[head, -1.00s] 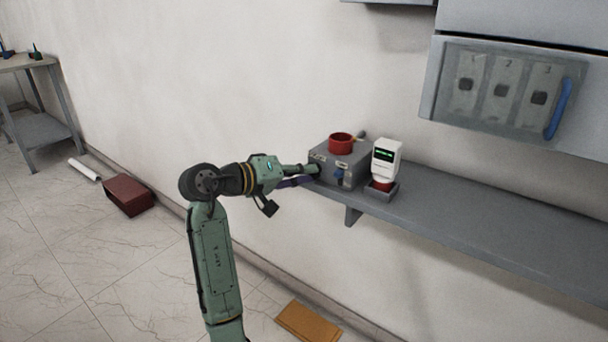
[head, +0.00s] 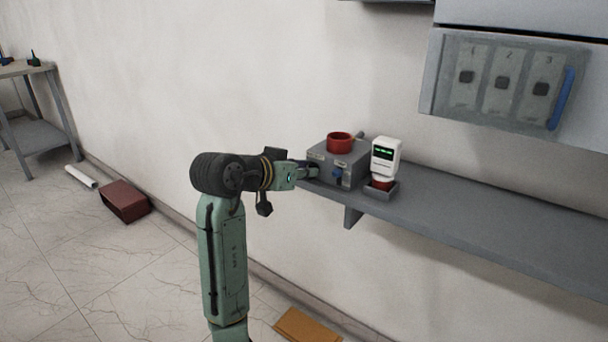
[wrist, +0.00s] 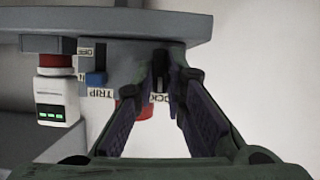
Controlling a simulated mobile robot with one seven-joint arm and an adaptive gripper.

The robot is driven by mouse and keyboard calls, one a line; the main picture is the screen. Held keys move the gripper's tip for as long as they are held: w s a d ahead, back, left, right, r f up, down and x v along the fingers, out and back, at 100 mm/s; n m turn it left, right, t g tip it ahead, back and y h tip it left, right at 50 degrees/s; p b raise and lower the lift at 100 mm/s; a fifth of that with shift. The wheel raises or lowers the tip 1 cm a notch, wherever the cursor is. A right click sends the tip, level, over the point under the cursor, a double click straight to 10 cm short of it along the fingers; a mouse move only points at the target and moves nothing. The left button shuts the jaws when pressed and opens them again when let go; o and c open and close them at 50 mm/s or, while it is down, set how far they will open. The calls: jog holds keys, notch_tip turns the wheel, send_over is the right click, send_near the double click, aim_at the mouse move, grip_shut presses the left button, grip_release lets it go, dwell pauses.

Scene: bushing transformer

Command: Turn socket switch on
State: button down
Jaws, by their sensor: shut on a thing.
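A grey control box (head: 349,160) stands on the wall shelf, with a red round part on top. In the wrist view, which is upside down, a dark switch (wrist: 160,66) sits on the box above a label partly hidden by a finger, reading "OCK". My gripper (wrist: 167,76) is shut on this dark switch, its fingertips on either side. In the head view my gripper (head: 311,172) reaches the left part of the box front. A blue switch (wrist: 95,78) is beside it, near the "TRIP" label. The exact angle of the dark switch is hard to tell.
A white device (head: 386,155) with a green display stands on a small red-and-grey base right of the box. The grey shelf (head: 480,215) is bare further right. A wall cabinet (head: 505,90) with numbered switches and a blue handle hangs above.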

jog(key=shift+m+y, duration=0.3)
jog(key=shift+m, duration=0.1)
dwell(0.3)
jog(key=c, duration=1.9)
grip_release()
jog(key=v, duration=1.2)
jog(key=shift+s+f, duration=0.1)
